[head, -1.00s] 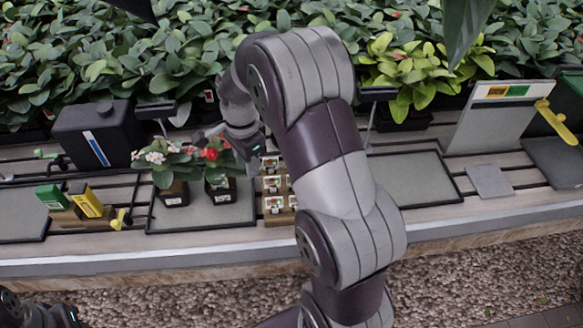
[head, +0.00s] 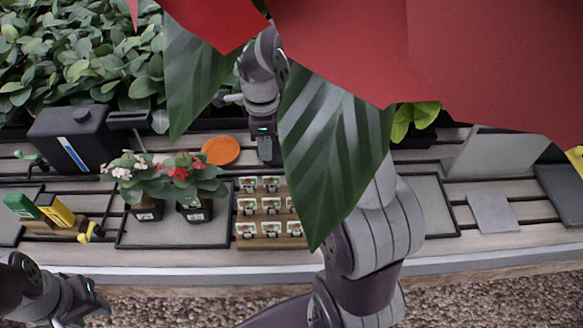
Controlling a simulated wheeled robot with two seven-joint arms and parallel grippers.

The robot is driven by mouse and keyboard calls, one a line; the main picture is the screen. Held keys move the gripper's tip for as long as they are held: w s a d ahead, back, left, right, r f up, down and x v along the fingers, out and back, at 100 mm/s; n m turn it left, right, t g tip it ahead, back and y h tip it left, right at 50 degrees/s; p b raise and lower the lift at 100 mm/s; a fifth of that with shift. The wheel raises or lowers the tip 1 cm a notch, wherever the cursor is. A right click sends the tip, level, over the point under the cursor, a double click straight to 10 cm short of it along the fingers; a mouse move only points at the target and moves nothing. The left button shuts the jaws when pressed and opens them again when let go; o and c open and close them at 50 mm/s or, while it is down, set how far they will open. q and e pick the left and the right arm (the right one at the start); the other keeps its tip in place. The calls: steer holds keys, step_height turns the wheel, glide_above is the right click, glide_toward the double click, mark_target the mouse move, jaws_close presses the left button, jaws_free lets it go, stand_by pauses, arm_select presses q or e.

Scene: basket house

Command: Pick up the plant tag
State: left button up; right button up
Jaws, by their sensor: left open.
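Several small plant tags (head: 270,205), white with green and red pictures, stand in rows in a wooden rack (head: 266,242) in the middle of the bench in the head view. My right gripper (head: 267,157) points down just behind the rack, apart from the tags as far as I can see. Its fingertips are small and dark, so I cannot tell whether it is open or shut. My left gripper (head: 98,302) is low at the left, in front of the bench edge, open and empty.
Large red petals (head: 350,45) and dark green leaves (head: 335,150) hide much of the upper right. Two potted flowers (head: 145,211) (head: 194,211) stand on a grey tray (head: 170,236) left of the rack. An orange disc (head: 221,151) lies behind them. A grey tray (head: 428,205) at right looks empty.

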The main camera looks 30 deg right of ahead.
mark_target(271, 178)
steer(key=f, duration=1.2)
steer(key=shift+s+d+f, duration=0.1)
steer(key=shift+s+f, duration=0.15)
steer(key=shift+s, duration=0.1)
jaws_close()
